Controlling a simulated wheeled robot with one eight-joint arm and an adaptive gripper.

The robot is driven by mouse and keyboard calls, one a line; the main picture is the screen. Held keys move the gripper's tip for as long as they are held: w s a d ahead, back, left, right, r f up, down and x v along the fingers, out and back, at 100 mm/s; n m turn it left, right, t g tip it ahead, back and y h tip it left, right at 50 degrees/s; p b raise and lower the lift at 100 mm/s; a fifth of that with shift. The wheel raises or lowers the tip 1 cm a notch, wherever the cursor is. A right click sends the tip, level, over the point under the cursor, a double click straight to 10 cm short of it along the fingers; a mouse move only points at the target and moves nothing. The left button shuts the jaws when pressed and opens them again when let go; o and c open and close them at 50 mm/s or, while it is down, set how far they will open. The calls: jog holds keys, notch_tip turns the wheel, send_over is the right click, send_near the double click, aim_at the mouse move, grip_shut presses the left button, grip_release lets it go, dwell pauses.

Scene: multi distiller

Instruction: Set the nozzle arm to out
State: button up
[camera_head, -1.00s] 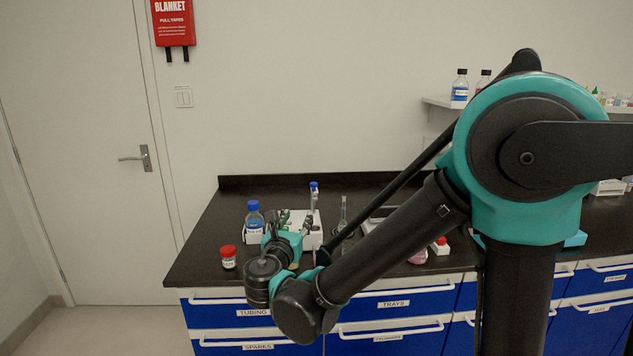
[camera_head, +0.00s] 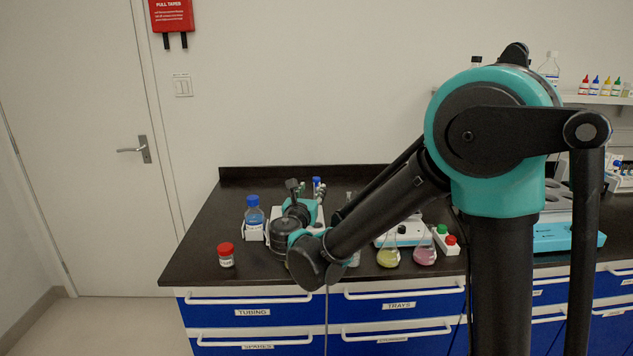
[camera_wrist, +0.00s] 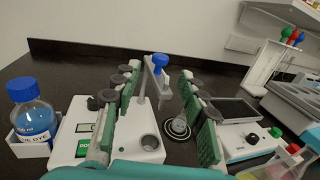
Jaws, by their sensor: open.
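The blue cap also shows in the head view (camera_head: 316,183), just beyond my gripper (camera_head: 307,188). My gripper (camera_wrist: 159,79) is open, its green-padded fingers on either side of the nozzle arm. I see no clear contact. In the head view my wrist hides most of the unit.
A blue-capped bottle (camera_head: 254,216) stands in a white holder at the left, near a red-capped jar (camera_head: 226,255). Yellow (camera_head: 388,256) and pink (camera_head: 425,253) flasks stand right of my forearm. A dark round coil or ring (camera_wrist: 178,128) lies right of the unit.

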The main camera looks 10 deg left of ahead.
aim_at(316, 182)
jog(key=w, duration=0.7)
jog(key=shift+w+a, duration=0.1)
jog(key=shift+w, duration=0.2)
grip_shut()
